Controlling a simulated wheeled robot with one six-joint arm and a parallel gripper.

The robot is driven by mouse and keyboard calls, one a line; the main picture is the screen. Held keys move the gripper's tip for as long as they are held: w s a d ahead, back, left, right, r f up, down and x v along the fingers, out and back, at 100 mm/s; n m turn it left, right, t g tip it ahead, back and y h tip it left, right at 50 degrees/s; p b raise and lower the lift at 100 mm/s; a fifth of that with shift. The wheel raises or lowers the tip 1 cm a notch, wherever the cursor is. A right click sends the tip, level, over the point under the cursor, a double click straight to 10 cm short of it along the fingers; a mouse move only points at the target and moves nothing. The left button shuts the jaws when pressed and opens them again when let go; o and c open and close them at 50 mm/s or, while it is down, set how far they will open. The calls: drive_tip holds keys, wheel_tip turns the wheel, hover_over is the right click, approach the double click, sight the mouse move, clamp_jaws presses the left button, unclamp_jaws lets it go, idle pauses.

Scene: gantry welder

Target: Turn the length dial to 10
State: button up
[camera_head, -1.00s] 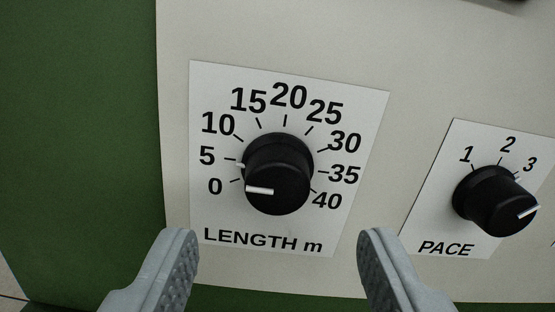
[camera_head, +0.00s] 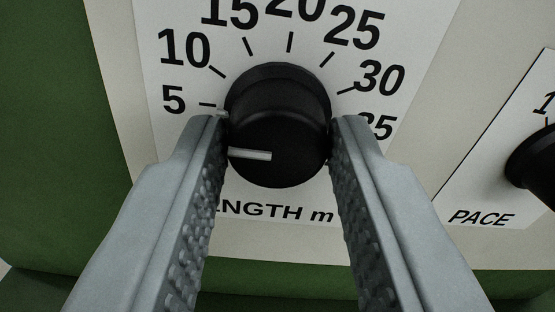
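The black length dial (camera_head: 280,115) sits on a white plate lettered LENGTH m. The white line on its face points left, toward the low end of the scale, near the 5 mark or a little below it. The 10 mark (camera_head: 185,48) is up and left of the dial. My gripper (camera_head: 279,135) has one grey finger on each side of the knob, and both fingertips appear to touch it. The left finger hides the 0, and the right finger covers the 40 and part of the 35.
The black pace dial (camera_head: 535,160) stands to the right on its own white plate, apart from my right finger. The panel around the plates is pale, with green surfaces (camera_head: 60,130) at the left and below.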

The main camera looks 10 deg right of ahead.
drive_tip(key=shift+m, duration=2.9)
drive_tip(key=o, duration=1)
drive_tip(key=s, duration=1.7)
drive_tip(key=shift+s, duration=0.2)
